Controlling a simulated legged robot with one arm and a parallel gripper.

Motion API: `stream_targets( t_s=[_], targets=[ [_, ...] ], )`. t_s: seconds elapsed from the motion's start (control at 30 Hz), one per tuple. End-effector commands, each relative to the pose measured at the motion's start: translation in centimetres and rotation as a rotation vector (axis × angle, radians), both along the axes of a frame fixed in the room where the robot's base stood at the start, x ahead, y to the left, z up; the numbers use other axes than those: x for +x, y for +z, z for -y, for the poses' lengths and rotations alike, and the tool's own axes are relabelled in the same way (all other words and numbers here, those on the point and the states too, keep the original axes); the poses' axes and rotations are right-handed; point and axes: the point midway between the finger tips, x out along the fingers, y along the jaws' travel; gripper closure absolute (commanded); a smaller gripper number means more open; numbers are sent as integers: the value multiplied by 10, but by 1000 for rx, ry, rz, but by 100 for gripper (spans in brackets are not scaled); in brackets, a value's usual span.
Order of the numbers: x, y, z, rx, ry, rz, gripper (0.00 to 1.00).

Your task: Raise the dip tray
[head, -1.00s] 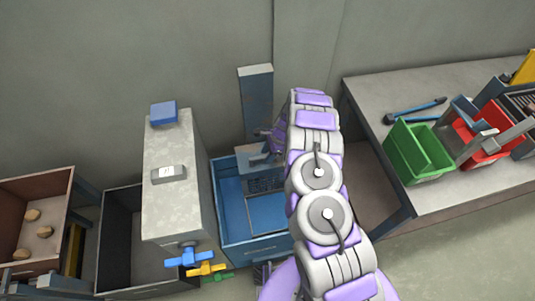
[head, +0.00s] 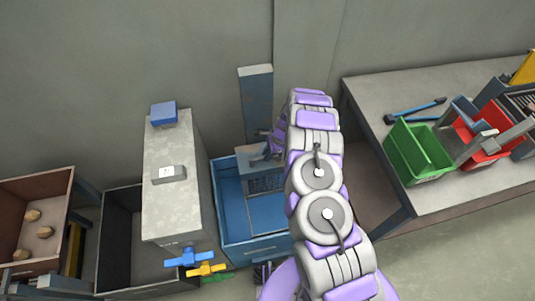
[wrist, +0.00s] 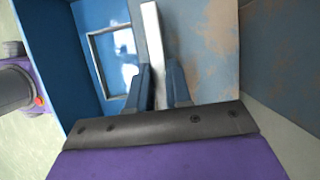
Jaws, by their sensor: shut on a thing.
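The blue dip tank (head: 262,247) stands on the floor in the head view, between a pale cabinet and the workbench. A dark grid-like part, apparently the dip tray (head: 265,184), shows inside it, partly hidden by my arm. In the wrist view, a pale rectangular frame (wrist: 92,60) lies against the tank's blue interior (wrist: 50,45). My gripper (wrist: 160,82) is shut on a pale upright metal bar (wrist: 155,40), with a dark finger on each side. Whether this bar joins the tray is unclear. In the head view, my gripper is mostly hidden by my arm.
A grey post (head: 256,98) stands behind the tank. Left are the pale cabinet (head: 172,210) with coloured valve handles (head: 190,258) and a dark bin (head: 125,240). Right is the workbench (head: 375,88) with a green bin (head: 418,152). Bare floor shows at lower right.

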Motion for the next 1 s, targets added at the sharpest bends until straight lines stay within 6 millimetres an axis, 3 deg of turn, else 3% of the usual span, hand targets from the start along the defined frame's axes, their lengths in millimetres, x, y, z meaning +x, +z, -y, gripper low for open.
stream_targets(
  t_s=[0.27,0.7,1.0],
  targets=[
    [1,38,-1,2,0,4,100],
    [3,156,0,2,0,7,100],
    [3,220,0,1,1,6,100]
  ],
)
